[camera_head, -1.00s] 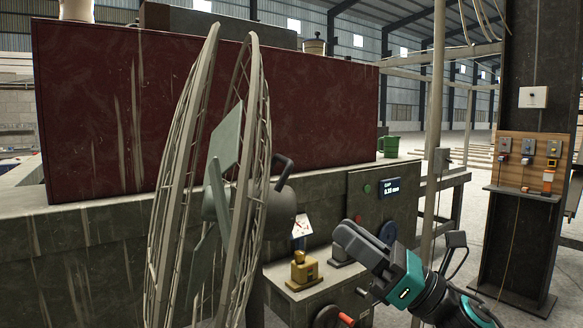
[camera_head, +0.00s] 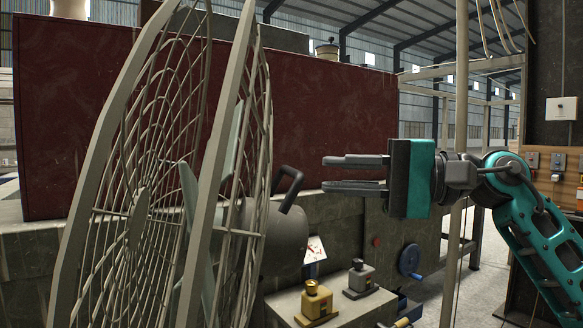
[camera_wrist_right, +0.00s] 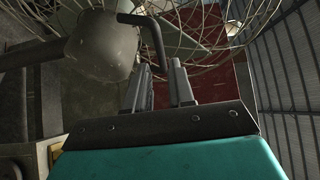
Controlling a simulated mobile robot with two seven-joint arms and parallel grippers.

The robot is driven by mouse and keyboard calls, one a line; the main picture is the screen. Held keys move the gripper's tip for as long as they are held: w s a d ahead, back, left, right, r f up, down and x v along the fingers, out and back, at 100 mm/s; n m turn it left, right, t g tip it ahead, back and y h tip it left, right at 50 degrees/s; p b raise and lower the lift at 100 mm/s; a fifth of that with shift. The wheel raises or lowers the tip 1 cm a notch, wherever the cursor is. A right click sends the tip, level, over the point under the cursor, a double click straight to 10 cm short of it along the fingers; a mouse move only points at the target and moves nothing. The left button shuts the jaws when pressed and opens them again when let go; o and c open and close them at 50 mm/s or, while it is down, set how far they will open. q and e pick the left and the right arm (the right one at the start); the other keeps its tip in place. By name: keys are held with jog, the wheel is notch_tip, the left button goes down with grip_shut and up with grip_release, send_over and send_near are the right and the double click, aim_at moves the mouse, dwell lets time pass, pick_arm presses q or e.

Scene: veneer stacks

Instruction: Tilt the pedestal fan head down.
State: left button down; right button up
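The pedestal fan head (camera_head: 190,180) fills the left of the head view, its wire cage seen at an angle and its grey motor housing (camera_head: 262,232) on the right side. A dark bent handle (camera_head: 290,187) rises from the back of the housing. My right gripper (camera_head: 324,174) is just right of the handle, level, fingers pointing left at it, open and empty. In the right wrist view the handle (camera_wrist_right: 158,42) and housing (camera_wrist_right: 100,48) lie just beyond the two separated fingertips. The fan's stand is hidden. My left gripper is not in view.
A large dark red panel (camera_head: 330,110) stands behind the fan on a grey machine bed. Below the gripper are a brass block (camera_head: 316,302), a grey block (camera_head: 360,277) and a blue handwheel (camera_head: 410,261). A pale post (camera_head: 458,150) stands behind my right arm.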

aim_at(290, 168)
jog(key=a, duration=0.3)
jog(key=w+a+p, duration=0.1)
jog(key=a, duration=0.3)
jog(key=shift+w+r, duration=0.1)
jog(key=shift+w, duration=0.1)
jog(key=shift+c, duration=0.5)
grip_shut()
